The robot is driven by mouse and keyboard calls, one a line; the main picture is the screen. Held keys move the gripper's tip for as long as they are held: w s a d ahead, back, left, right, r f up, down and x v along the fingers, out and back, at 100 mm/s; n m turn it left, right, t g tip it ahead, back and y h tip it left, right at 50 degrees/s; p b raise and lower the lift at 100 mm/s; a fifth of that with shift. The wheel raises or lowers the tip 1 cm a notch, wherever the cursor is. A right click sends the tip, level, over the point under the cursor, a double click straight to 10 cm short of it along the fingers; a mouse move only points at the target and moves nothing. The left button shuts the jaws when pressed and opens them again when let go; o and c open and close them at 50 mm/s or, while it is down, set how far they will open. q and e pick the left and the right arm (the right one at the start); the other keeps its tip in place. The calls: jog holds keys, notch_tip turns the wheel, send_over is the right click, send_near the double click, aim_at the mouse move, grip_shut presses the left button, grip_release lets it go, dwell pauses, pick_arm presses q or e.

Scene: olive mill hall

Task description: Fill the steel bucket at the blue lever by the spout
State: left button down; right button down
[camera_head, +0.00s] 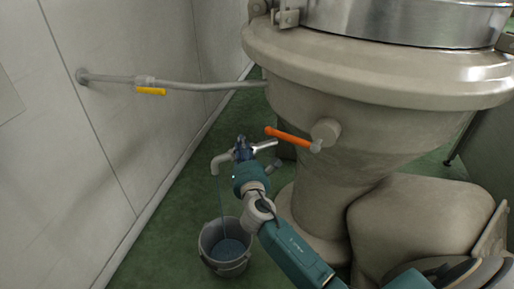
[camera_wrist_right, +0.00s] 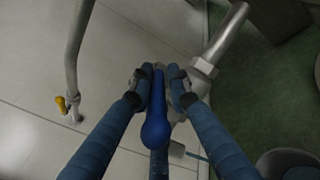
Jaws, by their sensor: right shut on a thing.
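The blue lever (camera_wrist_right: 156,118) sits between the two fingers of my right gripper (camera_wrist_right: 158,80) in the wrist view, and the gripper is shut on it. In the head view my right gripper (camera_head: 243,152) is at the valve behind the spout (camera_head: 221,162) and mostly hides the lever. A thin stream of water (camera_head: 219,194) falls from the spout. The steel bucket (camera_head: 224,265) stands upright on the floor under it, with bluish water (camera_head: 229,248) inside. In the wrist view part of the bucket (camera_wrist_right: 285,157) shows at the lower right. My left gripper is not in view.
An orange lever (camera_head: 289,137) sticks out from the large beige machine (camera_head: 365,120), right of my gripper. A yellow lever (camera_head: 151,91) hangs on a pipe (camera_head: 205,87) from the left wall (camera_head: 95,150). Green floor (camera_head: 165,235) is clear left of the bucket.

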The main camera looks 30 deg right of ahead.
jog(key=shift+w+d+r, duration=0.1)
jog(key=shift+d+r, duration=0.05)
jog(key=shift+r, duration=0.35)
jog(key=c, duration=1.7)
grip_release()
jog(key=shift+f, duration=0.1)
jog(key=shift+f, duration=0.1)
jog(key=shift+s+a+f, duration=0.1)
jog(key=shift+s+a, duration=0.15)
jog(key=shift+s, duration=0.25)
jog(key=v, duration=1.1)
